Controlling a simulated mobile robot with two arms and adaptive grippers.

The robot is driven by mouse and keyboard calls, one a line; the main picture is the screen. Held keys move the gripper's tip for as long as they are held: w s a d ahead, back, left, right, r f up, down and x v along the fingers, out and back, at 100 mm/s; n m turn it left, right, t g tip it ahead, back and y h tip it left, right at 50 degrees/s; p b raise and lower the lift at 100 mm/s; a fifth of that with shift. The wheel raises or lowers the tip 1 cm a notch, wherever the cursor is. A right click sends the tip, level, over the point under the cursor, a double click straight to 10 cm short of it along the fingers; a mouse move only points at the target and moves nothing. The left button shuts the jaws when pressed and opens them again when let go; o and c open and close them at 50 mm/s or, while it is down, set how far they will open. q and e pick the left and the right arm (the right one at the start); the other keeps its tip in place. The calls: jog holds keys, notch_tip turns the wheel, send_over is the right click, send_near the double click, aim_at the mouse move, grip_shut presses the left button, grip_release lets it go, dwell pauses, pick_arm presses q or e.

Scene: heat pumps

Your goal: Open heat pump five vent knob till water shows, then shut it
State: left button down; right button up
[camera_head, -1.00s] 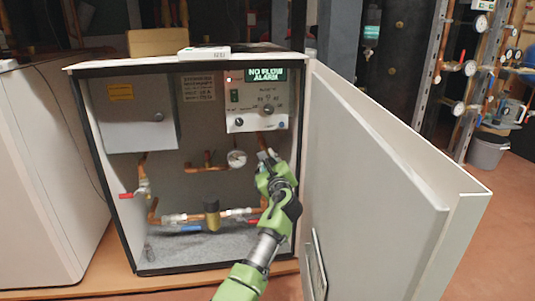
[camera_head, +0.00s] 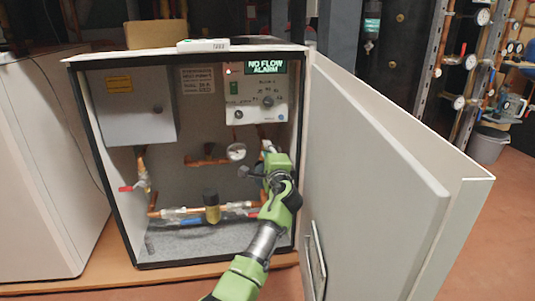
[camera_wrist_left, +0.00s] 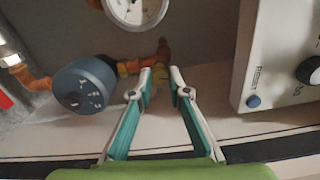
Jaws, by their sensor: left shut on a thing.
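The heat pump is an open white cabinet (camera_head: 190,61) with pipework inside; its display (camera_head: 265,67) reads "NO FLOW ALARM". My left gripper (camera_head: 268,152) reaches in at the right side of the cabinet, beside the pressure gauge (camera_head: 236,152). In the left wrist view its two teal-padded fingers (camera_wrist_left: 162,74) close around a small brass-coloured vent knob (camera_wrist_left: 160,73) on a copper pipe. The gripper hides this knob in the head view. No water is visible there. My right gripper is not in view.
The open cabinet door (camera_head: 375,180) stands to the right of my arm. A dark blue-grey round dial (camera_wrist_left: 82,86) sits left of the fingers, and the control panel (camera_wrist_left: 285,60) is to their right. A red-handled valve (camera_head: 133,187) is on the left inside the cabinet.

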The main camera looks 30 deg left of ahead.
pick_arm(q)
jog(key=shift+f+n+b, duration=0.15)
jog(key=shift+n+b, duration=0.5)
jog(key=shift+n, duration=1.35)
jog(key=c, duration=1.9)
grip_release()
jog(key=v, duration=1.2)
